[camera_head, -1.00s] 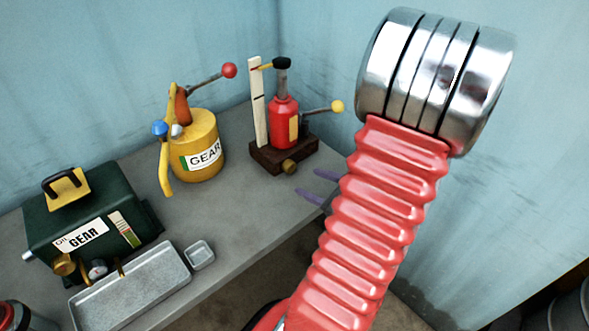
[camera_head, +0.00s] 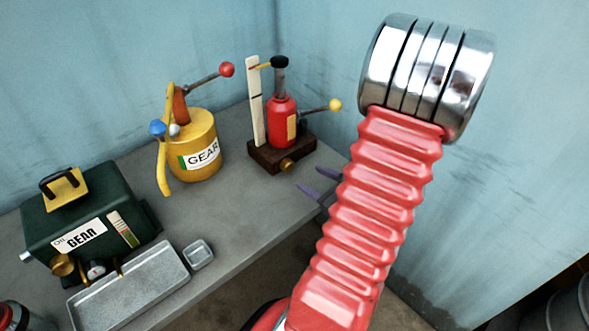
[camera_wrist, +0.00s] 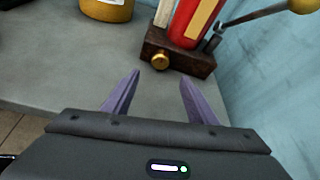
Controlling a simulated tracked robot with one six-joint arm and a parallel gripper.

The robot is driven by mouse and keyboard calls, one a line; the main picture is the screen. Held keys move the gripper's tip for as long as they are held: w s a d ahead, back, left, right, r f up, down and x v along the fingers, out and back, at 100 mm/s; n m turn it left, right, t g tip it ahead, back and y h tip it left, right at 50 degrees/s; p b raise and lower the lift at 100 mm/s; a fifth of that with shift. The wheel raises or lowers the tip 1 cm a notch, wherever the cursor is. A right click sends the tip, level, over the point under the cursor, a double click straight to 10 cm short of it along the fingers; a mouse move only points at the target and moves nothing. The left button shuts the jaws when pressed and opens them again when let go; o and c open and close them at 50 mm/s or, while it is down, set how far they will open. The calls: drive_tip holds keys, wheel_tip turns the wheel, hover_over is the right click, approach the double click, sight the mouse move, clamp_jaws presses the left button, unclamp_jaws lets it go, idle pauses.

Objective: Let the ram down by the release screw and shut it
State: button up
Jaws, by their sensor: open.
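The red bottle jack (camera_head: 283,124) stands upright on a dark wooden block (camera_head: 268,156) at the back of the bench. Its grey ram (camera_head: 281,76) with a black cap stands up beside a white post (camera_head: 256,105) with a pointer at cap height. A lever with a yellow ball (camera_head: 335,104) sticks out to the right. The brass release screw (camera_head: 288,165) is at the block's front; in the wrist view, the screw (camera_wrist: 160,61) lies ahead of my fingers. My gripper (camera_wrist: 160,85) is open and empty, short of the screw. In the head view my purple fingertips (camera_head: 308,192) show at the bench edge.
A yellow GEAR can (camera_head: 195,150) with a red-ball lever stands left of the jack. A green GEAR oil box (camera_head: 95,205), a grey tray (camera_head: 130,290) and a small square dish (camera_head: 198,254) are farther left. Bare bench lies before the jack; a blue wall stands behind.

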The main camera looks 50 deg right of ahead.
sight(291, 168)
drive_tip(key=x, duration=1)
drive_tip(key=shift+w+d+f, duration=0.1)
drive_tip(key=shift+w, duration=0.1)
drive_tip(key=shift+c, duration=0.4)
drive_tip(key=c, duration=0.9)
drive_tip(key=shift+d, duration=0.2)
drive_tip(key=shift+c, duration=0.5)
drive_tip(key=shift+a, duration=0.1)
